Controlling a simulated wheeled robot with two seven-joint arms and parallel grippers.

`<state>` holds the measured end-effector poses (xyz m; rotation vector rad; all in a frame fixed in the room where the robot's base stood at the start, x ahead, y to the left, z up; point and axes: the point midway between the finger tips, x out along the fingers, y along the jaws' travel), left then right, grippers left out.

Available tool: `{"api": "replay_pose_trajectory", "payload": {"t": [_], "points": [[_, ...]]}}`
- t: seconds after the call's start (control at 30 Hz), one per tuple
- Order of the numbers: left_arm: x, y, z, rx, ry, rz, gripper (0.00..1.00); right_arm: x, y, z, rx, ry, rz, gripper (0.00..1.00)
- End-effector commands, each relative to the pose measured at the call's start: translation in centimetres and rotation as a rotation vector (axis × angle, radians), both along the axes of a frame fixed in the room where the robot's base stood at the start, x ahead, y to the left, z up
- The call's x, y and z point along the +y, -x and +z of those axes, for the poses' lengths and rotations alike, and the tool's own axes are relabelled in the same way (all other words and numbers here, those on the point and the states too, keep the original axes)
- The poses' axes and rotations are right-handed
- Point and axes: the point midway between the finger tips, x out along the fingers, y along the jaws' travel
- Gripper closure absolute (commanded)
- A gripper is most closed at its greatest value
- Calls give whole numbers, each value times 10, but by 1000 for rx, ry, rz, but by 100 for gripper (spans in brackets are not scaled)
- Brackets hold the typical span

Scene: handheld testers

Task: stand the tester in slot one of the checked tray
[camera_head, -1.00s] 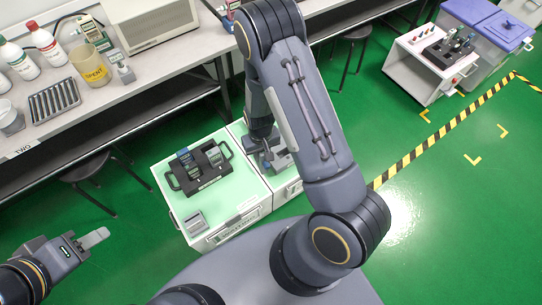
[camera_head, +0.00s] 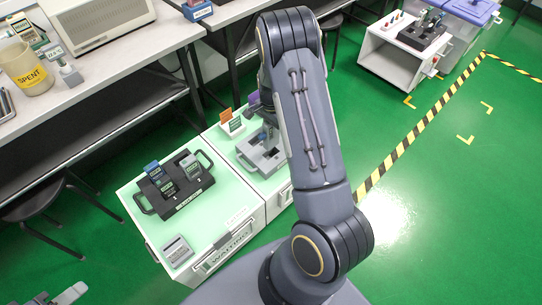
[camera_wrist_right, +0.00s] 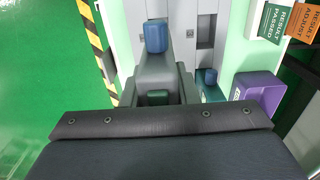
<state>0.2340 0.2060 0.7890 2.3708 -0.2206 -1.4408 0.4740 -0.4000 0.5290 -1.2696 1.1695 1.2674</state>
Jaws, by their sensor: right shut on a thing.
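My right gripper (camera_head: 267,133) is shut on a tester (camera_wrist_right: 158,98), over the grey slotted tray (camera_head: 273,166) on the right-hand pale green top. I cannot tell whether the tester touches the tray, nor read a slot number. My left gripper (camera_head: 70,294) is at the bottom left edge; its jaw opening is unclear.
A black handled tray (camera_head: 203,183) holds several testers on the top labelled WAITING. A grey block (camera_head: 176,250) lies in front of it. Result cards (camera_head: 231,122) and a purple bin (camera_wrist_right: 258,92) stand beside the grey tray. A bench (camera_head: 110,75) runs behind.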

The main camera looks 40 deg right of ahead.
Motion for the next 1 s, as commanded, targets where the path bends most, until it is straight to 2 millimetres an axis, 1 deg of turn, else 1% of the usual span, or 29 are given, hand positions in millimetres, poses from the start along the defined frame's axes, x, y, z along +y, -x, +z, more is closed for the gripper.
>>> {"api": "replay_pose_trajectory", "payload": {"t": [0.03,0.13,0.2,0.37,0.6,0.87,0.97,1.0], "points": [[0,0,-5,0,0,0,59,0,1,-15,5,-2,-1,100],[0,0,-9,0,0,0,59,0,1,-33,3,-1,1,100],[0,0,-11,0,0,0,59,1,0,-42,2,-1,2,100],[0,0,-13,0,0,0,59,0,0,-52,0,0,3,100],[0,0,-22,0,0,0,59,1,1,-84,2,-2,4,100],[0,0,-21,0,0,0,59,1,0,-85,0,-1,4,100],[0,0,-24,0,0,0,59,1,0,-89,0,-1,4,100],[0,0,-24,0,0,0,59,1,0,-89,0,-1,4,72]]}}
